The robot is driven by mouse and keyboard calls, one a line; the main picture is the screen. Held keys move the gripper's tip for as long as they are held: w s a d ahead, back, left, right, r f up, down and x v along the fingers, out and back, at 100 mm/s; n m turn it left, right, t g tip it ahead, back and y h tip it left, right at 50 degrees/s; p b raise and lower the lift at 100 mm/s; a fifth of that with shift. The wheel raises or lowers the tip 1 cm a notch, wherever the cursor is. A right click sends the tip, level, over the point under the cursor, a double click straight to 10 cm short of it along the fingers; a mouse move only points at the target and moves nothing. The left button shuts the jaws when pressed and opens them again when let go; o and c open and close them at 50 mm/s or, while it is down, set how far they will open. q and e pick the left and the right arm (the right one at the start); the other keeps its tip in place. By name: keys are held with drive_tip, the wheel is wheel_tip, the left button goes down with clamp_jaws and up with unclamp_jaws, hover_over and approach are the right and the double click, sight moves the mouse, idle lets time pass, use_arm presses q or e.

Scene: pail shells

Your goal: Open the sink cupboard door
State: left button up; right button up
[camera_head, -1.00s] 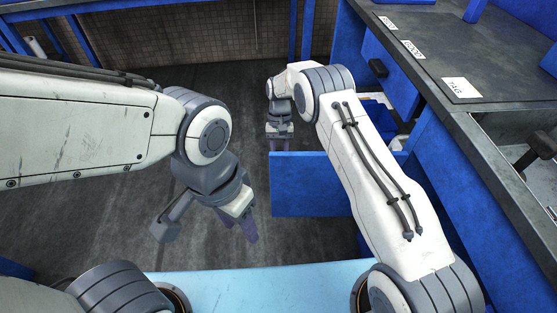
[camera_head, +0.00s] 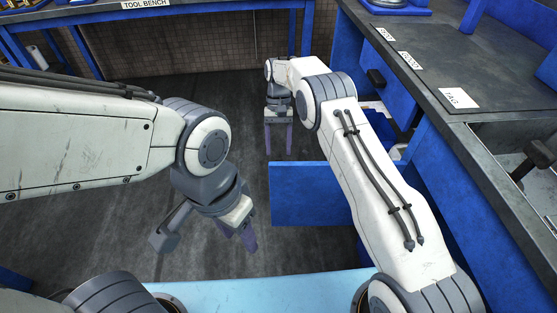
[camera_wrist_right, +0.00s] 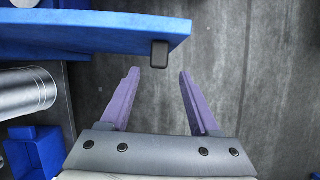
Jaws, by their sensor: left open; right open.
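A blue door panel (camera_head: 308,194) stands swung out from the counter on the right in the head view. In the right wrist view the door (camera_wrist_right: 85,35) runs across the top left, with a black handle (camera_wrist_right: 159,54) near its free end. My right gripper (camera_head: 278,150) is open and empty beyond the door, its fingers pointing down. In the wrist view its fingertips (camera_wrist_right: 158,72) are below the handle, with no visible grip on it. My left gripper (camera_head: 240,238) is open and empty over the floor, left of the door.
The cupboard interior shows a silver cylinder (camera_wrist_right: 27,92) and a blue bin (camera_wrist_right: 38,155). A counter (camera_head: 455,60) with white labels runs along the right. Another black handle (camera_head: 376,77) is on a blue front. The tool bench (camera_head: 150,8) is at the back; floor between is clear.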

drive_tip(key=shift+v, duration=1.2)
